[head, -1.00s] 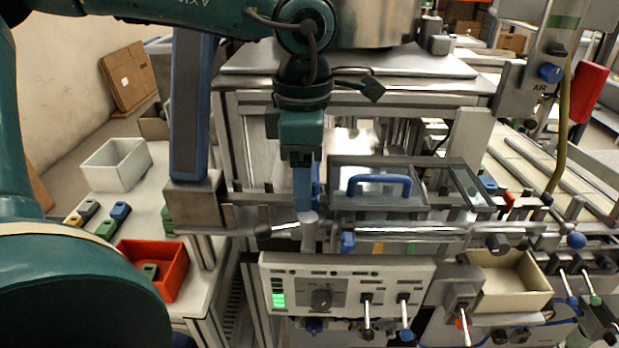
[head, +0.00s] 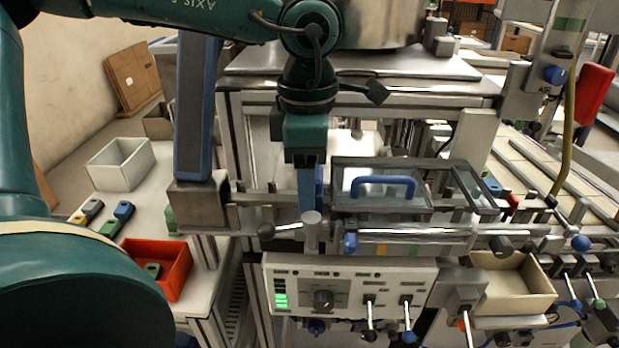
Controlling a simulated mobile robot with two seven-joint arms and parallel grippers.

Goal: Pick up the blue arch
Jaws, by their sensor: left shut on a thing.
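My left gripper (head: 306,155) points straight down at the middle of the head view. It is shut on a blue piece (head: 307,189), which hangs below the fingers. I take this piece for the blue arch; it shows only as a narrow upright face, so its arch shape cannot be made out. Its lower end is just above or behind a grey round post (head: 311,222); I cannot tell whether they touch. My right gripper is not in view.
A glass lid with an arched blue handle (head: 383,182) lies just right of the held piece. A control panel (head: 345,300) is below. A white bin (head: 121,165), a red bin (head: 170,268) and several small coloured pieces stand on the left table. A cream tray (head: 512,284) is at right.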

